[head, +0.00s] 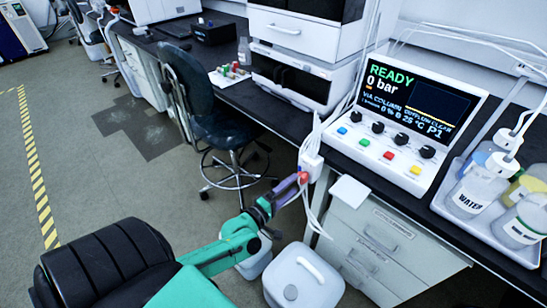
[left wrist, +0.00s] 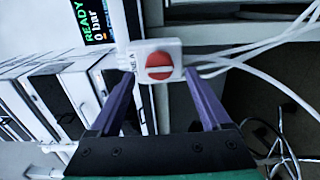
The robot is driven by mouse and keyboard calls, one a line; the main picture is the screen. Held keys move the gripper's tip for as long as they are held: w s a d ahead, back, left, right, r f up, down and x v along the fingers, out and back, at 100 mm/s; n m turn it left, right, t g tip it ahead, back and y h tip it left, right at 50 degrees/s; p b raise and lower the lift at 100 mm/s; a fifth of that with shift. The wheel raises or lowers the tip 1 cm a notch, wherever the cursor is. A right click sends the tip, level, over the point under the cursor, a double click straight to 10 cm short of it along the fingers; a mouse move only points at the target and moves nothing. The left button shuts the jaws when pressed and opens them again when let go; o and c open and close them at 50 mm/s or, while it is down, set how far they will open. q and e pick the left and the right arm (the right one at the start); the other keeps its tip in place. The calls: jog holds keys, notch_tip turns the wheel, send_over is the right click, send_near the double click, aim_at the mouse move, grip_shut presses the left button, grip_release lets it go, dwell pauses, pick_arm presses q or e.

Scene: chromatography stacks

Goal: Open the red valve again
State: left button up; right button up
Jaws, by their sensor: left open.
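The red valve is a round red knob with a pale bar across it, on a small white block. It shows in the left wrist view (left wrist: 160,66), the bar lying nearly level there. In the head view the red valve (head: 303,177) is a small red spot by the bench's front edge. My left gripper (head: 291,188) has purple fingers and reaches up to it. In the left wrist view the fingers of my left gripper (left wrist: 158,78) stand apart, one on each side of the white block. I cannot tell whether they touch it. My right gripper is not in view.
White tubes run from the block. A control unit (head: 408,118) reads READY, 0 bar. A tray (head: 490,240) of bottles stands at the right. A chair (head: 197,95) and a white canister (head: 303,278) stand on the floor nearby.

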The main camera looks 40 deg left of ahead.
pick_arm(q)
jog(key=s+a, duration=0.1)
jog(key=s, duration=1)
jog(key=shift+s+a, duration=0.3)
jog(key=shift+s, duration=0.05)
jog(key=s+a+f+m+g+y+p, duration=0.1)
jog(key=s+f+m+g+p, duration=0.2)
jog(key=f, duration=0.4)
jog(key=s+a+f+m+g+p, duration=0.1)
jog(key=s+f+m+g, duration=0.25)
jog(key=f, duration=0.35)
jog(key=s+a+f+m+g+y+p, duration=0.1)
jog(key=s+a+f+m+g+p, duration=0.1)
jog(key=f+m, duration=0.35)
jog(key=s+d+f+m+g+p, duration=0.1)
jog(key=s+d+f+m+g, duration=0.1)
jog(key=s, duration=0.6)
jog(key=s+d+f+m+g+p, duration=0.1)
jog(key=s+d+f+m+g, duration=0.2)
jog(key=s+f+m+g, duration=0.2)
jog(key=s+f+g, duration=0.1)
jog(key=s+f, duration=0.2)
jog(key=shift+s+d+f+y, duration=0.2)
jog(key=shift+d+f+y, duration=0.1)
jog(key=shift+f, duration=0.1)
